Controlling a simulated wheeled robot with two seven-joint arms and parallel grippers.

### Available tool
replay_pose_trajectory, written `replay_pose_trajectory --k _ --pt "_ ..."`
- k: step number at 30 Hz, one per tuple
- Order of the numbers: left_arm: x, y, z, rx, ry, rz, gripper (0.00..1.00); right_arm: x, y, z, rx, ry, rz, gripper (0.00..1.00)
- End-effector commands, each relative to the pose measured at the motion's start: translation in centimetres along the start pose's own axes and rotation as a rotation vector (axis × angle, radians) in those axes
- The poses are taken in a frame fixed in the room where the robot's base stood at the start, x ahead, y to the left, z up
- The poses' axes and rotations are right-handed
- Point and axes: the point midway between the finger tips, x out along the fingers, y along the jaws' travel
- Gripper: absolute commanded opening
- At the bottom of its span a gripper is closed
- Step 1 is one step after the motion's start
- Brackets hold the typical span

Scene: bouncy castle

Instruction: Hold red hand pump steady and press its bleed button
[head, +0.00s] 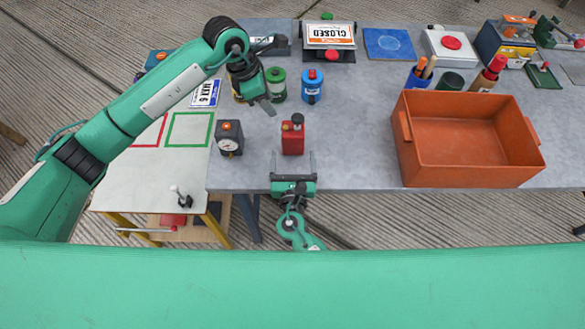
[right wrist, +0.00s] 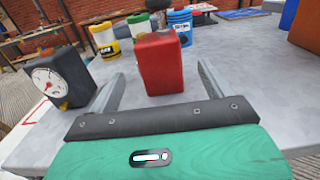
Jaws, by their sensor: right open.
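The red hand pump (head: 292,140) stands upright near the front of the grey bench, with a dark knob (head: 297,119) on top. It also shows in the right wrist view (right wrist: 161,66). I cannot make out its bleed button for certain. My right gripper (head: 293,160) is open at the bench's front edge, facing the pump. In the right wrist view its fingers (right wrist: 160,75) lie to either side of the pump's base, with gaps on both sides. My left gripper (head: 262,103) hangs behind and left of the pump, apart from it; its jaw opening is unclear.
A gauge box (head: 229,138) stands left of the pump. A green can (head: 275,85) and a blue can (head: 312,86) stand behind it, near my left gripper. A large orange crate (head: 408,151) is at the right. The bench between pump and crate is clear.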

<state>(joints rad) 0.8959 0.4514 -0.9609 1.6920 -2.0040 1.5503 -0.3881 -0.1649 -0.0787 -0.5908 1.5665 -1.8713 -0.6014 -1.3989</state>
Motion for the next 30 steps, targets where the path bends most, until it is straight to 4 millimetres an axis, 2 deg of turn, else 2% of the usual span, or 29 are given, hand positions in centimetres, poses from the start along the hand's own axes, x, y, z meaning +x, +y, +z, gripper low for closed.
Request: replay_pose_trajectory --k 1,9,15,21,29,30 --pt "0.0 0.0 0.0 0.0 0.0 0.0 0.36 1.2 0.1 0.1 0.001 -0.003 0.0 0.84" --pt "0.0 0.0 0.0 0.0 0.0 0.0 0.36 6.4 0.1 0.0 0.0 -0.001 0.002 0.84" --pt "0.0 0.0 0.0 0.0 0.0 0.0 0.36 9.1 0.1 0.0 0.001 0.001 0.003 0.84" --pt "0.0 0.0 0.0 0.0 0.0 0.0 0.36 10.1 0.1 -0.1 0.0 0.002 0.003 0.84" --pt "0.0 0.0 0.0 0.0 0.0 0.0 0.36 10.2 0.1 -0.1 0.001 0.002 0.003 0.84" --pt "0.0 0.0 0.0 0.0 0.0 0.0 0.36 10.2 0.1 0.0 0.001 0.002 0.003 0.76"
